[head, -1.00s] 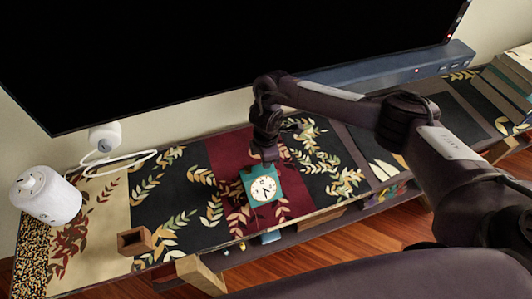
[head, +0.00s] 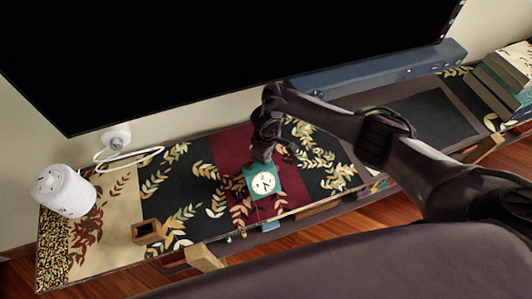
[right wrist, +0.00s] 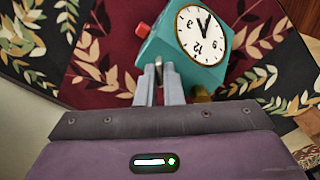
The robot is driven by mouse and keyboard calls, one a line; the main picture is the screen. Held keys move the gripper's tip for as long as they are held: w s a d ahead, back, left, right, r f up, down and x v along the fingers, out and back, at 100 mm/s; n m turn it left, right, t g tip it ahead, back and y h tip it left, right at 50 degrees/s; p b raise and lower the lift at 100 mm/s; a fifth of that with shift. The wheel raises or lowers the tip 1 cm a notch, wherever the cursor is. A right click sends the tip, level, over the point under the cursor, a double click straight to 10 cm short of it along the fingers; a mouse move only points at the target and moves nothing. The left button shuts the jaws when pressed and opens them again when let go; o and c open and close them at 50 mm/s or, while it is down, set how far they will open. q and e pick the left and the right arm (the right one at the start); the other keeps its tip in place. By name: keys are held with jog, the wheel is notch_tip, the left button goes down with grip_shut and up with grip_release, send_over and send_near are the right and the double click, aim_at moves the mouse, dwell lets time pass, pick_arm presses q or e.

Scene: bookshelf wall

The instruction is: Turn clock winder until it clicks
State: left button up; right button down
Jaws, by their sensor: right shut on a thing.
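The teal clock (head: 262,181) with a white round face stands on the patterned shelf top. It also shows close up in the right wrist view (right wrist: 154,50), with a red knob (right wrist: 142,29) on one side. My right gripper (head: 262,158) reaches down behind the clock. In the right wrist view its fingers (right wrist: 159,74) are shut on the small metal winder (right wrist: 159,65) at the clock's back edge. The fingers hide part of the winder. My left gripper is not in view.
A white cylindrical device (head: 63,191) with a cable stands at the left end. A small brown open box (head: 147,232) is near the front edge. A large black screen (head: 230,60) and a blue-grey bar (head: 385,74) are behind. Books (head: 497,85) lie at the right.

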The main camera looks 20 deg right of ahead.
jog(key=shift+m, duration=0.3)
jog(key=c, duration=1.6)
grip_release()
jog(key=shift+o, duration=0.2)
